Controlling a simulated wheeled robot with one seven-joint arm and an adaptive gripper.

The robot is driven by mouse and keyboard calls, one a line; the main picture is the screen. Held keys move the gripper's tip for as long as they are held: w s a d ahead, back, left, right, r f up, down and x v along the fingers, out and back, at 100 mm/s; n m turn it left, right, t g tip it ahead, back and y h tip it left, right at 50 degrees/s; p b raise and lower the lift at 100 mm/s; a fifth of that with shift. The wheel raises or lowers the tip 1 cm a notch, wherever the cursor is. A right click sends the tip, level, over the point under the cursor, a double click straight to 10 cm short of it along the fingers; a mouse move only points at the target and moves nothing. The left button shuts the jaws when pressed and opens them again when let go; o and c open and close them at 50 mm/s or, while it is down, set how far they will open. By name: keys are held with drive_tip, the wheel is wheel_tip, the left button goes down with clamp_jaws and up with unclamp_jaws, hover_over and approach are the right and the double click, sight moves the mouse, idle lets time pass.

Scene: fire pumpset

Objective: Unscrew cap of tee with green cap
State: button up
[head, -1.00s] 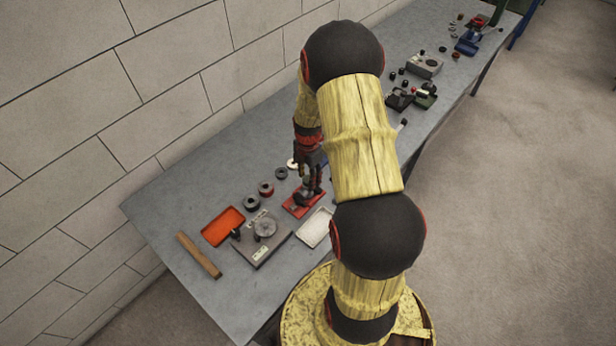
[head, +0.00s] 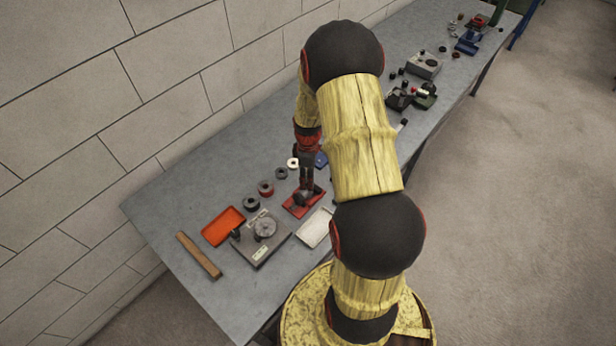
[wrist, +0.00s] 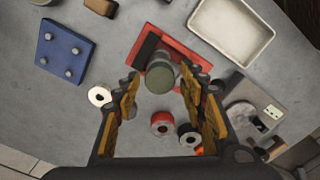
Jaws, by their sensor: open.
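The tee with its dull green cap (wrist: 160,80) stands on a red base (wrist: 150,40) in the wrist view, with the cap's round top facing the camera. My gripper (wrist: 160,72) is open, with one yellow-padded finger on each side of the cap. I cannot tell whether the fingers touch it. In the head view my gripper (head: 306,188) points down over the red base (head: 296,211), and the cap is hidden behind it.
A white tray (head: 316,228), a grey fixture (head: 250,250), an orange tray (head: 216,231) and a wooden bar (head: 198,255) lie nearby. Several rings, one red (wrist: 163,123), lie close to the fingers. A blue plate with pegs (wrist: 66,52) is on the other side.

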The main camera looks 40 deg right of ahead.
drive_tip(key=m, duration=0.7)
drive_tip(key=shift+c, duration=0.6)
clamp_jaws()
drive_tip(key=n, duration=0.4)
drive_tip(key=shift+n, duration=0.3)
drive_tip(key=n, duration=0.4)
drive_tip(key=shift+n, duration=0.3)
idle(0.3)
